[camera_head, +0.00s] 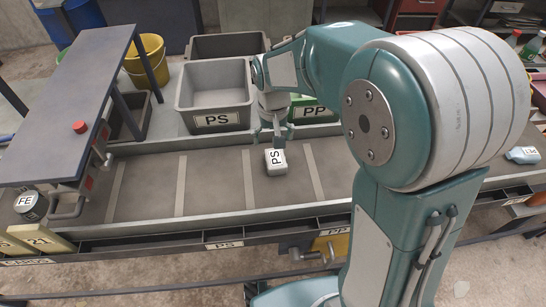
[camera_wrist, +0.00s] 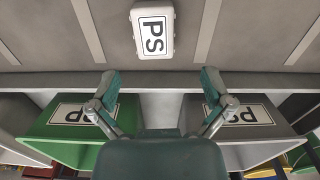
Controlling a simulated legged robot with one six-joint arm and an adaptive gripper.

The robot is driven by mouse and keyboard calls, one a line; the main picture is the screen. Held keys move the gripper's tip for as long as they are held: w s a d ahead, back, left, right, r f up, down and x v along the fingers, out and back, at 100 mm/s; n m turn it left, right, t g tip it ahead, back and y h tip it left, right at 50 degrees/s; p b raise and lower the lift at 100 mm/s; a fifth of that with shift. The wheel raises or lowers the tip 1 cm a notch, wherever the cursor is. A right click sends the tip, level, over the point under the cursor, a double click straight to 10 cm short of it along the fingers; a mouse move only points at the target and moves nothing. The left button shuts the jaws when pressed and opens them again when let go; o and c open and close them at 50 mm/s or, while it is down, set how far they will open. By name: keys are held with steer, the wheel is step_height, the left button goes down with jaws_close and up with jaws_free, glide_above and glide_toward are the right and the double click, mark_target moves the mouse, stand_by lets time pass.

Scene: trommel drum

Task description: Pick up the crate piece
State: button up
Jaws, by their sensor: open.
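A small white piece labelled PS, which looks like the crate piece (camera_head: 276,161), lies on the grey belt. In the wrist view the same piece (camera_wrist: 153,30) is at the top middle, ahead of the fingertips and apart from them. My gripper (camera_head: 281,136) is open and empty, pointing down by the far edge of the belt, just behind the piece. In the wrist view my gripper (camera_wrist: 160,78) has its two fingers spread wide with nothing between them.
A grey PS bin (camera_head: 214,97) and a green PP bin (camera_head: 312,112) stand behind the belt. A can labelled FE (camera_head: 31,206) is at the left end, and a pale blue bottle (camera_head: 522,155) at the right. A raised panel with a red button (camera_head: 80,127) covers the left side. The belt around the piece is clear.

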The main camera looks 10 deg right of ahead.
mark_target(273, 157)
steer(key=f, duration=0.2)
steer(key=d+f, duration=0.1)
steer(key=f, duration=0.1)
steer(key=shift+d, duration=0.15)
steer(key=f, duration=0.3)
steer(key=a+f, duration=0.1)
steer(key=f, duration=0.1)
steer(key=shift+w, duration=0.3)
steer(key=shift+d+f, duration=0.2)
steer(key=shift+f, duration=0.15)
steer(key=shift+d, duration=0.2)
steer(key=shift+c, duration=0.6)
steer(key=shift+a, duration=0.15)
steer(key=c, duration=0.8)
